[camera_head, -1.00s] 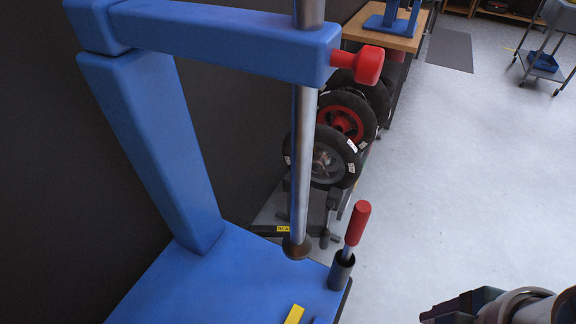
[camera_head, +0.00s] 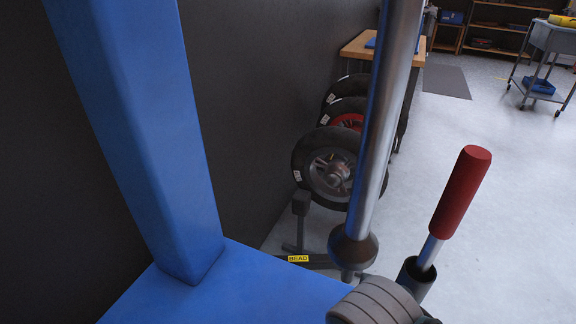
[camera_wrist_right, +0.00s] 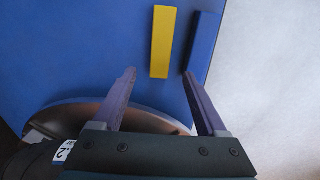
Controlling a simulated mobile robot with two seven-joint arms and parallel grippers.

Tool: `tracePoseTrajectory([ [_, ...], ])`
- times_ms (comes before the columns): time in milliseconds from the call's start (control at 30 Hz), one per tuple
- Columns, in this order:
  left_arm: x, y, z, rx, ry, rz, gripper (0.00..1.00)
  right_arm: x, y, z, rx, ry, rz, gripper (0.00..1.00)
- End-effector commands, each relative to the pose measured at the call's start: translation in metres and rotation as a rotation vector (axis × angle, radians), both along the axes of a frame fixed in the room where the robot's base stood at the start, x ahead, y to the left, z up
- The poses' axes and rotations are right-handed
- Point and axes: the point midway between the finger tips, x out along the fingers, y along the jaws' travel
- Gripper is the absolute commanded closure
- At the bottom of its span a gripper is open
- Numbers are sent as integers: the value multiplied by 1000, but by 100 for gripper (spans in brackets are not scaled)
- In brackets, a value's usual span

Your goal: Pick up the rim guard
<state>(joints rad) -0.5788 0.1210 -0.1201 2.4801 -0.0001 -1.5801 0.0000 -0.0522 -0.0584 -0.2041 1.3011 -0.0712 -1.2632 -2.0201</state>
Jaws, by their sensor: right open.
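In the right wrist view a yellow bar (camera_wrist_right: 163,42) and a dark blue bar (camera_wrist_right: 203,45) lie side by side on the blue machine base (camera_wrist_right: 90,55). I take the yellow bar as the rim guard, but cannot be sure. My right gripper (camera_wrist_right: 159,76) is open and empty. Its fingertips point at the bars, with the yellow bar's near end between them in the picture; the height gap is unclear. Neither bar shows in the head view now. My left gripper is not in view.
The blue column (camera_head: 140,130) and steel shaft (camera_head: 385,110) rise from the machine. A red-handled lever (camera_head: 462,190) stands in a black holder beside the shaft. Tyred wheels (camera_head: 330,165) stand along the dark wall.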

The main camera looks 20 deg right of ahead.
Motion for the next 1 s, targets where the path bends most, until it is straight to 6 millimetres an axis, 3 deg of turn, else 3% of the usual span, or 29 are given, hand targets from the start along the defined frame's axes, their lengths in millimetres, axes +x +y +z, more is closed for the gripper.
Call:
tracePoseTrajectory([
  [400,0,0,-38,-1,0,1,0,0,-1,-57,1,1,-3,25],
  [700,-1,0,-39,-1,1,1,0,0,-2,-60,1,-1,-3,25],
  [1000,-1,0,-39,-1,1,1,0,0,-2,-60,1,-1,-3,56],
])
